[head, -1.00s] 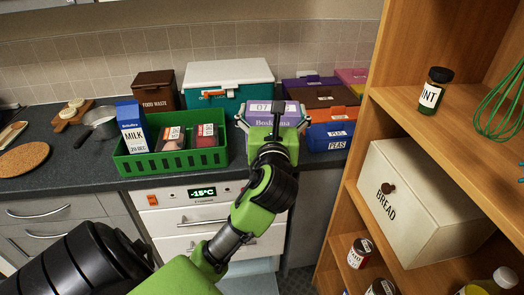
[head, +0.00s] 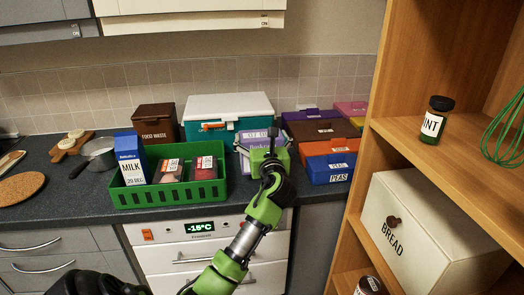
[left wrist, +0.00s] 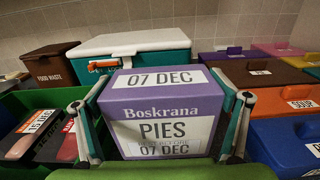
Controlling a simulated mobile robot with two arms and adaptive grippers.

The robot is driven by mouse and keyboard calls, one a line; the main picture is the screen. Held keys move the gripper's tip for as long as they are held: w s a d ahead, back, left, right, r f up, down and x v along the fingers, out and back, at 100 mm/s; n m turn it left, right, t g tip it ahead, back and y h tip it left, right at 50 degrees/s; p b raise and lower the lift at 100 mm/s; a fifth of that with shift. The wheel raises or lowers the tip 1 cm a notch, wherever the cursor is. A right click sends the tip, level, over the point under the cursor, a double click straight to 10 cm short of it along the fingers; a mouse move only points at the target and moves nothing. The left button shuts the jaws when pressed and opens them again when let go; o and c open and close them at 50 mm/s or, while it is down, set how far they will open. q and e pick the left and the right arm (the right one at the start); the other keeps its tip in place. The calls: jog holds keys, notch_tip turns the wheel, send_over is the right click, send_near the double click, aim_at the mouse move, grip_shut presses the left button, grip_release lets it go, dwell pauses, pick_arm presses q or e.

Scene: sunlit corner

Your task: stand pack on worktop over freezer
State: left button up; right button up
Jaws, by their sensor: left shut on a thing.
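The pack (head: 260,157) is a purple box labelled Boskrana PIES 07 DEC, upright in the left wrist view (left wrist: 165,112). My left gripper (head: 270,150) is shut on it, one finger on each side. The pack is over the dark worktop (head: 70,197), in front of the teal box and right of the green crate. Its bottom edge is hidden, so I cannot tell whether it touches the worktop. The freezer (head: 215,253), with a -15°C display, is below the worktop edge. My right gripper is not in view.
The green crate (head: 165,199) holds milk and other packs. A teal box with white lid (head: 226,108) stands behind the pack. Coloured boxes, including a blue PEAS one (head: 333,170), stand close on the right. A wooden shelf unit (head: 400,135) rises at right.

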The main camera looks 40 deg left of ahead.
pick_arm(q)
jog(key=shift+w+a+f, duration=0.35)
jog(key=shift+w+f, duration=0.25)
jog(key=shift+f, duration=1.7)
jog(key=shift+f, duration=0.1)
jog(key=o, duration=1.9)
jog(key=shift+f, duration=0.15)
jog(key=shift+r, duration=0.2)
jog(key=shift+s+d+f, duration=0.1)
jog(key=shift+s+d, duration=0.1)
jog(key=shift+d, duration=0.1)
jog(key=v, duration=1.1)
jog(key=shift+b, duration=0.45)
